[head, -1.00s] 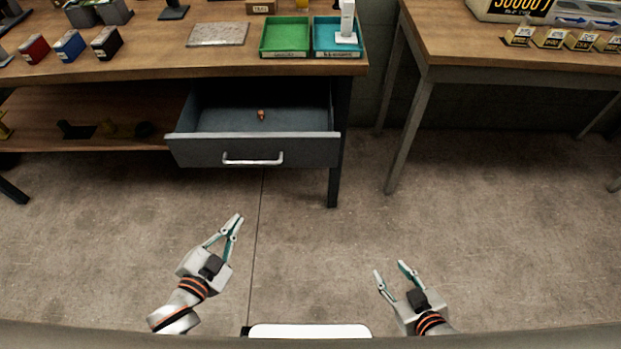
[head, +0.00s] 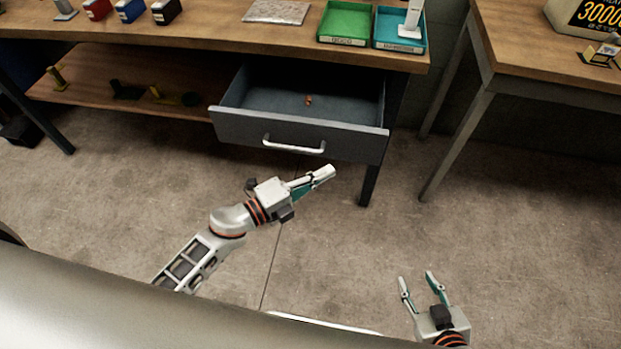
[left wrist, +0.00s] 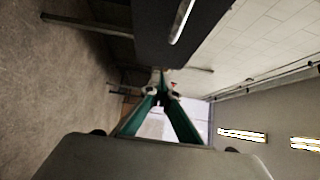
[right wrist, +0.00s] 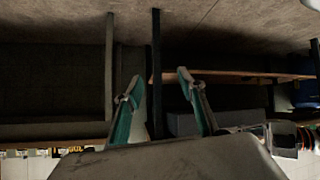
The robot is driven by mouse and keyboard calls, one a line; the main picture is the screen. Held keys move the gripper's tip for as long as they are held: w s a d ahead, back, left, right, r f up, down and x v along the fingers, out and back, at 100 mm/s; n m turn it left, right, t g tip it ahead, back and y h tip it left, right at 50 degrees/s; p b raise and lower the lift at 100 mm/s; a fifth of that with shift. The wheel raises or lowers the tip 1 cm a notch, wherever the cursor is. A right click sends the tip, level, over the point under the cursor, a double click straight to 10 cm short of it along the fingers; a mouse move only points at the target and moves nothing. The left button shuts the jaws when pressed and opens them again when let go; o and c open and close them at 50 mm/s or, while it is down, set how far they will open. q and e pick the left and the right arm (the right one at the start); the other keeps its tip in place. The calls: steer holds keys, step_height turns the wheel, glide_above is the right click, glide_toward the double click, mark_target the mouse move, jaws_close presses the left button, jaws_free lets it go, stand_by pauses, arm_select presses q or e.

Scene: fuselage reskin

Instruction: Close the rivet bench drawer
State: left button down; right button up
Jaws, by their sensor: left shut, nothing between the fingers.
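The grey rivet bench drawer (head: 240,126) stands pulled out under the bench top in the head view. Its silver bar handle (head: 294,146) is on the front, and a small copper-coloured item (head: 308,100) lies inside. My left gripper (head: 328,174) is shut and empty, in front of and below the drawer front, a little right of the handle in the picture. In the left wrist view the closed fingers (left wrist: 161,88) show, with the drawer front (left wrist: 160,30) and handle (left wrist: 182,20) above. My right gripper (head: 417,277) is open and empty at lower right; its spread fingers show in the right wrist view (right wrist: 160,85).
The wooden bench (head: 205,29) carries a green tray (head: 345,20), a teal tray (head: 398,28) and small coloured boxes. A bench leg (head: 378,160) stands right of the drawer. A second table (head: 530,62) is at right. Floor before the drawer is open.

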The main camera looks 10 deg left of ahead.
mark_target(351, 148)
arm_select(q)
steer(key=w+d, duration=0.1)
steer(key=w, duration=0.3)
steer(key=w+d, duration=0.1)
steer(key=w, duration=0.1)
steer(key=shift+w+d, duration=0.15)
steer(key=shift+d, duration=0.15)
steer(key=shift+w, duration=0.15)
arm_select(e)
steer(key=shift+w+d+r, duration=0.1)
steer(key=shift+w+r, duration=0.05)
steer(key=shift+w, duration=0.35)
